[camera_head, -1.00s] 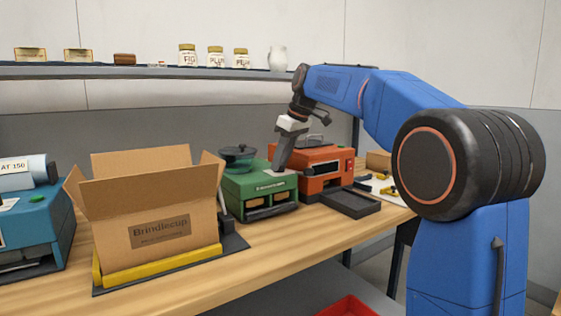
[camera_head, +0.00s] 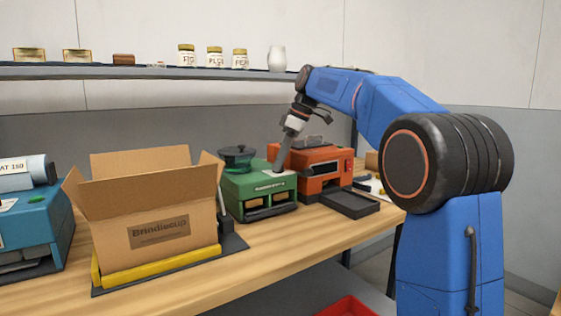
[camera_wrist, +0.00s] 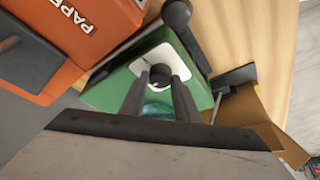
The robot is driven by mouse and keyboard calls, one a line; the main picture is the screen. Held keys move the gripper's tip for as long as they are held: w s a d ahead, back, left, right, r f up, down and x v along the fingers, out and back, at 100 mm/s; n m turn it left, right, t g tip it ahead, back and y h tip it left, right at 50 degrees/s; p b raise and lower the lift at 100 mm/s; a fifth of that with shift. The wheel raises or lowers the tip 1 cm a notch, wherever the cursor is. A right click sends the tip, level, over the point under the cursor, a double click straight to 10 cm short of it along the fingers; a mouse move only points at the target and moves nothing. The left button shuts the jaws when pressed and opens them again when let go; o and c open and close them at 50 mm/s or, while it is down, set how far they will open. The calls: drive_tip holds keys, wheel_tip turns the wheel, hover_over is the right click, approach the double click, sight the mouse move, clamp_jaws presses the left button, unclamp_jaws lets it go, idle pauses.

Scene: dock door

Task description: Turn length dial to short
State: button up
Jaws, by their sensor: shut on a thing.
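A green machine (camera_head: 232,192) stands on the bench, with a white plate on its top right corner. In the wrist view, the white plate (camera_wrist: 147,62) carries a dark round dial (camera_wrist: 160,72). My gripper (camera_wrist: 160,82) points down at the plate, its two fingers closed on either side of the dial. In the head view, my gripper (camera_head: 277,167) reaches the machine's top right corner and hides the dial. I cannot read any markings around the dial.
An orange machine (camera_head: 322,182) with a dark tray stands close on the right. An open cardboard box (camera_head: 120,195) and a blue machine (camera_head: 38,226) stand left. A shelf (camera_head: 130,72) runs behind.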

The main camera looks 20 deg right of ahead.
drive_tip(key=o, duration=1)
drive_tip(key=shift+o, duration=0.2)
drive_tip(key=shift+r, duration=0.1)
drive_tip(key=v, duration=1.7)
drive_tip(key=shift+r, duration=0.1)
drive_tip(key=shift+s+a, duration=0.1)
